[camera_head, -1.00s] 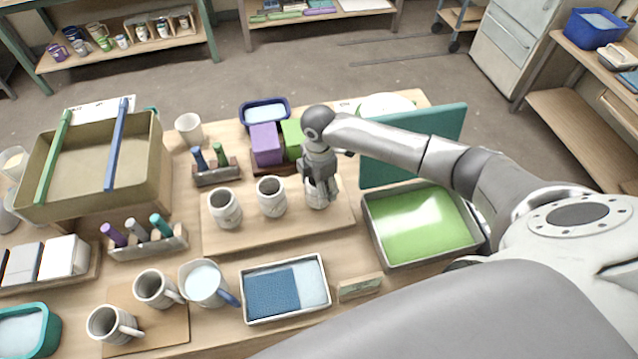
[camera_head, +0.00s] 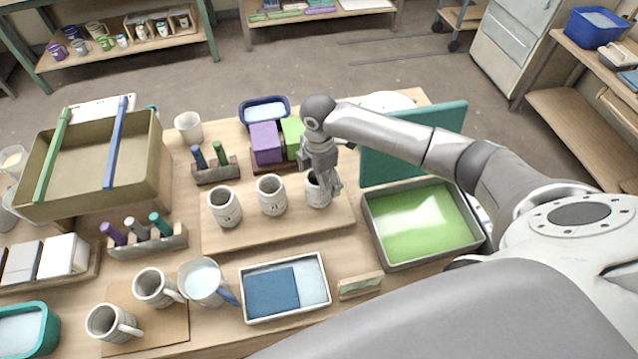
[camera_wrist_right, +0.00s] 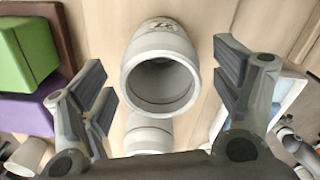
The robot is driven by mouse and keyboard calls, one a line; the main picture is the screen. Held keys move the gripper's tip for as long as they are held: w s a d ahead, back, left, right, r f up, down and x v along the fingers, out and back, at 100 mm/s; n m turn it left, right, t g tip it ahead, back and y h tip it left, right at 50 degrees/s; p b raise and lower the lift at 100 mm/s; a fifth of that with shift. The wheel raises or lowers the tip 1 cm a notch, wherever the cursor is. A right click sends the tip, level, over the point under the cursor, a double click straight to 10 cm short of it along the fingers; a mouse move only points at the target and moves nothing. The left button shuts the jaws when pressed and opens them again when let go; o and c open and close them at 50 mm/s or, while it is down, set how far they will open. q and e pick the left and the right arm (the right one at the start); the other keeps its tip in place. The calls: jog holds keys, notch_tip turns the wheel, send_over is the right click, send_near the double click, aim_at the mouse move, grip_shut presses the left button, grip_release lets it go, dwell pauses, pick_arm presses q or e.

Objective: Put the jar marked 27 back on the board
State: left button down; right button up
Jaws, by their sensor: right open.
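The jar marked 27 (camera_wrist_right: 160,65) is a pale grey cup-like jar. In the wrist view its open mouth faces the camera and a dark mark shows on its far side. In the head view this jar (camera_head: 317,196) stands upright at the right of the wooden board (camera_head: 285,235). My right gripper (camera_head: 328,181) is just above it and partly hides it. In the wrist view the right gripper's fingers (camera_wrist_right: 168,75) are spread apart on either side of the jar, with gaps visible. My left gripper is not in view.
Two similar jars, the middle one (camera_head: 271,196) and the left one (camera_head: 225,207), stand on the board. A green-filled tray (camera_head: 376,238) is to the right. A blue sponge tray (camera_head: 243,296) is in front. A purple block (camera_head: 266,144) is behind, and a teal panel (camera_head: 450,130) stands behind right.

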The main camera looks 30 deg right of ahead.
notch_tip(320, 180, up, 10)
jog(key=b, duration=0.1)
jog(key=shift+f, duration=0.15)
